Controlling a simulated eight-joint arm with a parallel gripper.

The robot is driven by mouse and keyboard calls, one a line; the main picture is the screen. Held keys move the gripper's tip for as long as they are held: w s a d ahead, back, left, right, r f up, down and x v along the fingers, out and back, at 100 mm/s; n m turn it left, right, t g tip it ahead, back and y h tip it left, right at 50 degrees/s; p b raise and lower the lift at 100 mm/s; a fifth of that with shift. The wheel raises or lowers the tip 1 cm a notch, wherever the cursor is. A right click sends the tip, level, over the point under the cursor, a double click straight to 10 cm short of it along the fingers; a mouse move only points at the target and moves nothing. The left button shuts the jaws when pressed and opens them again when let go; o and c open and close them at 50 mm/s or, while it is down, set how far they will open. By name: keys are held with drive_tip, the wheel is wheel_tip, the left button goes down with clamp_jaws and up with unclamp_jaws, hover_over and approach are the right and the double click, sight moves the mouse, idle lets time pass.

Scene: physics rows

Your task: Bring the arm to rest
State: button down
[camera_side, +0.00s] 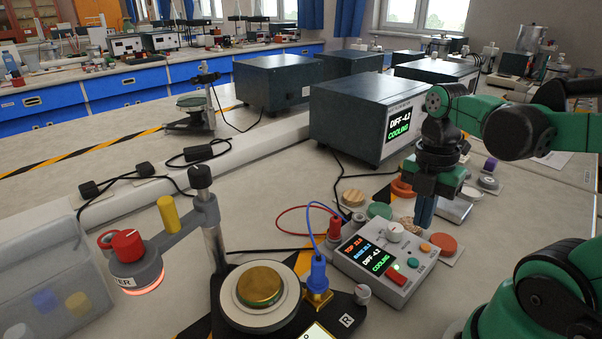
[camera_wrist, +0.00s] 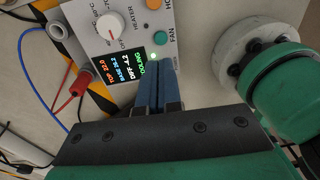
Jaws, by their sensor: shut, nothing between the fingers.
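My gripper (camera_side: 424,212) hangs pointing down over the back right part of the control box, with its blue fingers together and nothing between them. In the wrist view the closed fingers (camera_wrist: 157,92) reach toward the edge of the control box (camera_wrist: 120,40). In the side view the control box (camera_side: 352,270) has a lit screen reading COOLING, a white knob, an orange button, a green button and a red switch. I cannot tell whether the fingertips touch anything. My green arm comes in from the right.
A brass-topped round plate (camera_side: 260,285) stands on a black base at the front, with a heater head (camera_side: 136,262) on a swing arm left of it. Red and blue cables (camera_side: 318,262) run to the box. A clear bin (camera_side: 50,290) stands at the left. A large dark instrument (camera_side: 362,120) stands behind.

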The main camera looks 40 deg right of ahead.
drive_tip(key=w+a+r+m+t, duration=0.1)
drive_tip(key=w+a+m+t, duration=0.6)
drive_tip(key=m, duration=1)
drive_tip(key=shift+w+a+r+m+t, duration=0.3)
drive_tip(key=shift+w+a+r+m, duration=0.15)
drive_tip(key=shift+w, duration=0.45)
drive_tip(key=shift+f, duration=0.1)
